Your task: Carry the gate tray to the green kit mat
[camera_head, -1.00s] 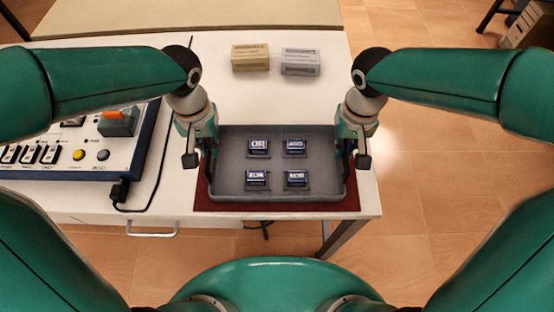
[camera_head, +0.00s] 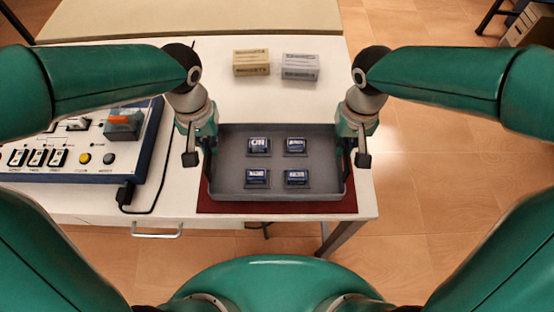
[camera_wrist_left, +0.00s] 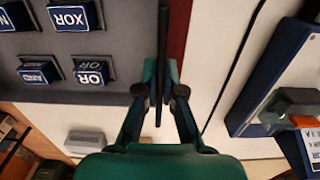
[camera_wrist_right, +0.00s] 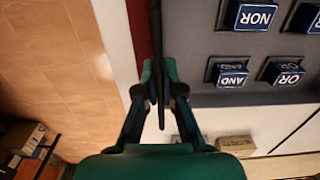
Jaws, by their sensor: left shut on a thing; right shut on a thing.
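The grey gate tray (camera_head: 275,163) holds several blue labelled gate blocks (camera_head: 257,147) and is level over a dark red mat (camera_head: 277,208). It appears slightly raised above the mat. I see no green mat in any view.
A switch panel (camera_head: 72,165) with a cable (camera_head: 150,190) lies on the white table (camera_head: 215,75), left of the tray. A tan box (camera_head: 251,64) and a grey box (camera_head: 300,67) stand behind it. Tiled floor (camera_head: 440,170) is open on the right.

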